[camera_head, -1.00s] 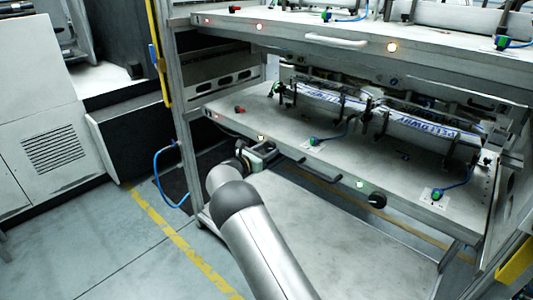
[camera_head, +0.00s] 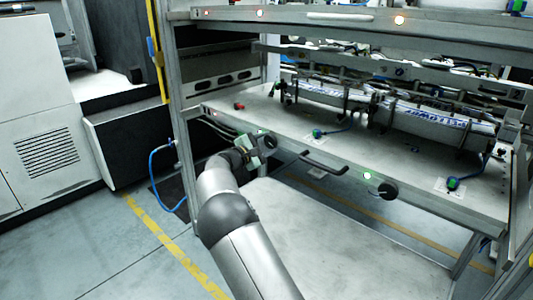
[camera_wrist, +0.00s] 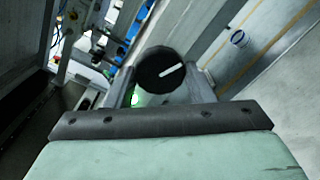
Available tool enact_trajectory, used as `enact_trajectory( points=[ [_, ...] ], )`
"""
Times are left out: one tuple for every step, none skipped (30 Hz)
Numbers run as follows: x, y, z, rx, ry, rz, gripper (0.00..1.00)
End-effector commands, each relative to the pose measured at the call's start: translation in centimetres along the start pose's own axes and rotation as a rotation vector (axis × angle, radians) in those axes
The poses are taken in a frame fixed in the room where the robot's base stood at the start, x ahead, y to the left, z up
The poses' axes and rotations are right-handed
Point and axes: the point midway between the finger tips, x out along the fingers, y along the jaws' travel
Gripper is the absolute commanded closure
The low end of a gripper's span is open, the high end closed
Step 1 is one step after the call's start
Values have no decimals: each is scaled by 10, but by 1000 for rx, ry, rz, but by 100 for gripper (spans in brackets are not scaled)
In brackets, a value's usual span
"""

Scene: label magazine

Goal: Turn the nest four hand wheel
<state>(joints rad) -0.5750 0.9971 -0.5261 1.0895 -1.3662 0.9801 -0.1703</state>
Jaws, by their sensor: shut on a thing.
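The hand wheel in my grip is a black round knob with a white bar mark (camera_wrist: 160,70), seen nearly face-on in the wrist view. The white mark lies slanted. My gripper (camera_wrist: 163,90) is shut on this wheel, a finger on each side. In the head view my gripper (camera_head: 262,146) is at the left part of the lower shelf's front rail and hides the wheel it holds. Another black hand wheel (camera_head: 388,190) sits free further right on the same rail. No number label is readable on either wheel.
A green lamp (camera_wrist: 135,98) glows beside the held wheel; another green lamp (camera_head: 367,175) is near the free wheel. A black handle (camera_head: 325,163) sticks out between the wheels. The lower shelf (camera_head: 285,140) carries roller units with printed label strips. A blue hose (camera_head: 160,170) hangs left.

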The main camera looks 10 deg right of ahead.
Motion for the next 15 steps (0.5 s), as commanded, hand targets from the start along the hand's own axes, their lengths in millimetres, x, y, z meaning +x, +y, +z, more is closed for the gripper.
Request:
enact_trajectory(
  points=[
    [-1,-5,-4,47,1,0,74],
    [-1,-5,-4,75,2,0,74],
    [-1,-4,-4,112,3,0,74],
    [-1,-4,-4,140,3,0,74],
    [0,-4,-4,166,4,0,74],
    [0,-4,-4,201,4,0,74],
    [0,-4,-4,227,4,1,74],
    [0,-4,-4,250,4,0,74],
    [0,-4,-3,283,5,0,74],
    [0,-4,-3,306,5,-1,74],
    [0,-4,-3,327,5,-1,74],
    [0,-3,-3,355,5,0,74],
    [0,-3,-3,374,6,0,74],
    [0,-3,-2,392,6,0,74],
    [0,-2,-2,415,6,0,74]
  ],
)
